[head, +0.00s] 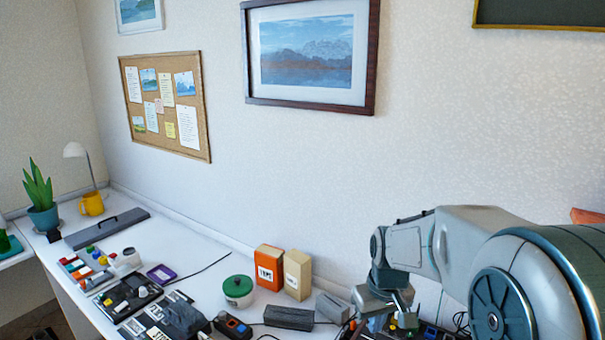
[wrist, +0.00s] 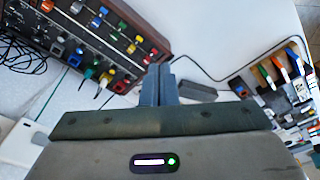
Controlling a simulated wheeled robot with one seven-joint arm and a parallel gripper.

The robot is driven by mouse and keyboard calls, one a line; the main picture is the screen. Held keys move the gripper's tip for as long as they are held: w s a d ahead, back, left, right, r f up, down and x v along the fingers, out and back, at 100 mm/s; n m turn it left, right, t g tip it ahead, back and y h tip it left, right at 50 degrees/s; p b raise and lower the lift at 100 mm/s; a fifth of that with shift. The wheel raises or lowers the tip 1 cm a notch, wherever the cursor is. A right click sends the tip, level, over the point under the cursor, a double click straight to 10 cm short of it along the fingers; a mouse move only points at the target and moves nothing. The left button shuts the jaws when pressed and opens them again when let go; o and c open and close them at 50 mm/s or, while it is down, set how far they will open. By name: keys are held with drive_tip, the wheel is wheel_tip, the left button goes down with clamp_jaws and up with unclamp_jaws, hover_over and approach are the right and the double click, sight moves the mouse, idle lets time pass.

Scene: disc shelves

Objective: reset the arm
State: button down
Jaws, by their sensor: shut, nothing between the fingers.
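In the wrist view my gripper (wrist: 159,84) points at the white tabletop, with its two dark blue-grey fingers together and nothing between them. In the head view my grey arm comes in from the right, and its wrist hangs over the right part of the table. There the fingers are small and partly hidden among the things behind them, so I cannot make them out clearly.
A panel with coloured knobs (wrist: 95,35) lies close by the fingers. An orange box (head: 268,267), a tan box (head: 298,274), a green-lidded pot (head: 238,291) and grey blocks (head: 289,318) stand left of my wrist. The wall is behind.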

drive_tip(key=s+r+m+t, duration=0.1)
drive_tip(key=s+r, duration=0.1)
drive_tip(key=s, duration=0.6)
drive_tip(key=s+r+m, duration=0.1)
drive_tip(key=s+r, duration=0.1)
drive_tip(key=s, duration=0.6)
drive_tip(key=shift+s+a+r+m+t, duration=0.15)
drive_tip(key=shift+s+r+m+t, duration=0.2)
drive_tip(key=shift+s+m+t, duration=0.05)
